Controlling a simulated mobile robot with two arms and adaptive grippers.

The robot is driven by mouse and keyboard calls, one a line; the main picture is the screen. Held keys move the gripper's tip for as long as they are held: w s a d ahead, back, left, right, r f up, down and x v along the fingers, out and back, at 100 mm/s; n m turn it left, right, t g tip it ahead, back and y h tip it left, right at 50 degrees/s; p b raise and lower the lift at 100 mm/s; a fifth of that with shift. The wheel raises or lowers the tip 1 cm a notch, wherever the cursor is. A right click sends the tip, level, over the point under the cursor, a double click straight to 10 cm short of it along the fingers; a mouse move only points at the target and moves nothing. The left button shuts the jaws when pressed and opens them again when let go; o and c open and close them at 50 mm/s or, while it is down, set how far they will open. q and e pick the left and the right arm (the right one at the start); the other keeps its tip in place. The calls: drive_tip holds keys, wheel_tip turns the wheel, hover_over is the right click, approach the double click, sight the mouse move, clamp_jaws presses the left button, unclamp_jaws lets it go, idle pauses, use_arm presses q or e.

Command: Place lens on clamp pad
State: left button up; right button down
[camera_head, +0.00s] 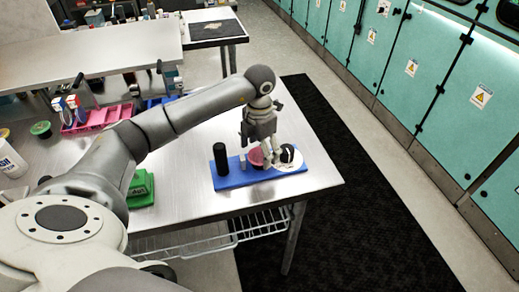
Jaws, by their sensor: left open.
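A blue board (232,181) lies on the metal table near its right end. On its right part is a round white pad (279,167), which may be the clamp pad. A small dark ring-like piece (287,153), possibly the lens, shows at the pad; whether it rests there I cannot tell. My left gripper (269,153) points down over the board, open, with its fingers close to the pad and a red round piece (256,158). The fingers partly hide the red piece and the pad. My right gripper is not in view.
A black cylinder (220,159) stands upright on the board's left end, with a small light block (243,162) beside it. A green box (140,189) and a pink tray (97,119) are farther left. The table front right of the green box is clear.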

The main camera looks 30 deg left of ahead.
sight(260, 154)
use_arm(q)
drive_tip(key=shift+r, duration=0.2)
drive_tip(key=shift+w+r, duration=0.1)
drive_tip(key=shift+r, duration=0.15)
wheel_tip(260, 154, up, 12)
drive_tip(key=b, duration=0.2)
drive_tip(key=shift+f, duration=0.25)
